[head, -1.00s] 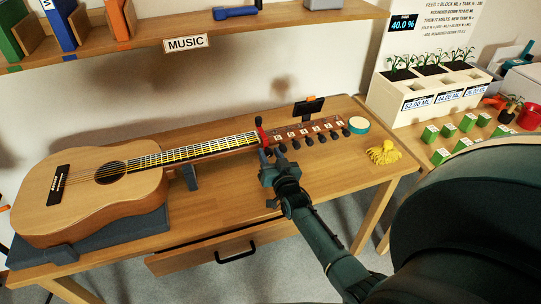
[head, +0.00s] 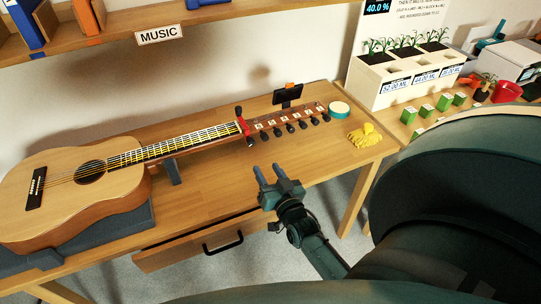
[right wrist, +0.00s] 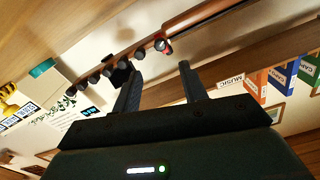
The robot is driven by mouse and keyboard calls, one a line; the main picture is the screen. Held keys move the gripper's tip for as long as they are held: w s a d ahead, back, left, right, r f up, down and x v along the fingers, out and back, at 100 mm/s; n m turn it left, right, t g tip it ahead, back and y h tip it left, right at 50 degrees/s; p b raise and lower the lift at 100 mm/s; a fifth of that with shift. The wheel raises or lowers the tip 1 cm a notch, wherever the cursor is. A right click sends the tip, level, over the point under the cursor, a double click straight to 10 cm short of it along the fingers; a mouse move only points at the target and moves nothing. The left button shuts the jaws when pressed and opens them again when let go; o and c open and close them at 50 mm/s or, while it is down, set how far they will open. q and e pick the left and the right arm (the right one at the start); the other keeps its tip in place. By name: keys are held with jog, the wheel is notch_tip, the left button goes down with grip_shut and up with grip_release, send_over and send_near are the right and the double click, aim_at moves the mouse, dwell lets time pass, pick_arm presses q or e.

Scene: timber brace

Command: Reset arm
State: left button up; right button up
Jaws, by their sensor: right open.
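My right gripper (head: 266,174) is open and empty in the head view, above the front part of the wooden table, apart from the guitar. Its two fingers also show in the right wrist view (right wrist: 160,85), with nothing between them. The acoustic guitar (head: 128,190) lies on the table with its body at the left and its headstock to the right. A red clamp-like piece (head: 243,127) sits on the neck near the headstock; it also shows in the right wrist view (right wrist: 166,47). My left gripper is not in view.
A neck support (head: 172,171) stands under the guitar neck. A dark tuner-like device (head: 288,95), a round teal-rimmed tin (head: 339,109) and a yellow cloth (head: 362,136) are near the headstock. The drawer (head: 190,248) below the tabletop stands partly open. Planters (head: 405,80) stand at the right.

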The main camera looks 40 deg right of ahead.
jog(key=shift+s+a, duration=0.15)
jog(key=shift+s, duration=0.45)
jog(key=s+a+f+n+g+y, duration=0.2)
jog(key=s+a+n+g+y, duration=0.1)
jog(key=s+a, duration=0.4)
jog(key=s+a+f+n+g+y, duration=0.3)
jog(key=s+a, duration=0.4)
jog(key=a, duration=0.3)
jog(key=shift+s+a+n+g+y, duration=0.25)
jog(key=shift+n+g+y, duration=0.25)
jog(key=shift+n+y, duration=0.5)
